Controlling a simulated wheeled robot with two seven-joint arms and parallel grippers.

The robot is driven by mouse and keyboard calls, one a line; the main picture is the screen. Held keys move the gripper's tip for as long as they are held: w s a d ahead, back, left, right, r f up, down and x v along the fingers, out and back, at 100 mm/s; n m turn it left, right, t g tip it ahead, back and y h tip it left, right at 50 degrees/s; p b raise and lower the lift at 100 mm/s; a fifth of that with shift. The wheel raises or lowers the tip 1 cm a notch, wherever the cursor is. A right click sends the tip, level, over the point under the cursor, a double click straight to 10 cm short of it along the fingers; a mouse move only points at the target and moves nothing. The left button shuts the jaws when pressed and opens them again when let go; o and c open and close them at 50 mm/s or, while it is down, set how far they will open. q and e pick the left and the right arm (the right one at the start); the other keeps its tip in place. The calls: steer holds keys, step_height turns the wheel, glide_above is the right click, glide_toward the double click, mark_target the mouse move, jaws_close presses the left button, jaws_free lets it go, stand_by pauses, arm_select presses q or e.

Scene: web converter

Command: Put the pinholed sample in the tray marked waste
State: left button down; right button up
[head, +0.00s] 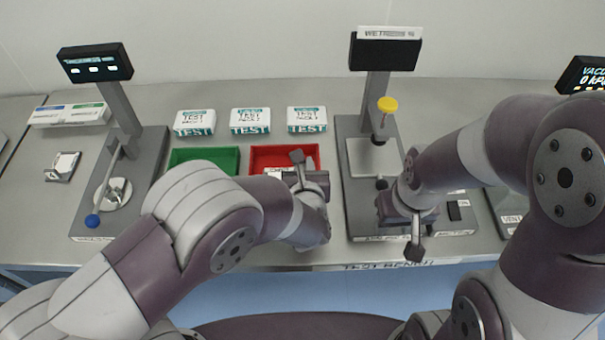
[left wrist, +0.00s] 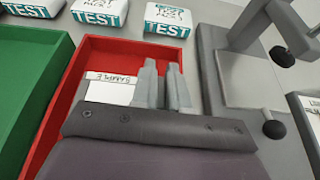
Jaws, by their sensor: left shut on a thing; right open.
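My left gripper (head: 312,183) is over the right part of the red tray (head: 258,153). Its two fingers (left wrist: 165,88) stand close together in the left wrist view, shut on the white sample (left wrist: 112,88). The sample's edge, lettered SAMPLE, shows left of the fingers; the rest is hidden behind the gripper. The red tray (left wrist: 112,52) surrounds this spot in that view. A green tray (head: 225,155) lies to its left. I cannot read a waste mark or see a pinhole. My right gripper (head: 388,210) is open over the front of the middle test stand, its fingertips hardly visible.
Several white TEST packs (head: 250,121) stand behind the trays. The middle stand (head: 352,125) with a yellow knob (head: 387,104) is right of the red tray. The bench's front edge is close.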

arm_select(q)
step_height(320, 180, down, 4)
steer(key=shift+w+f, duration=0.1)
steer(key=shift+w, duration=0.05)
steer(key=shift+f, duration=0.1)
steer(key=c, duration=1.1)
jaws_free()
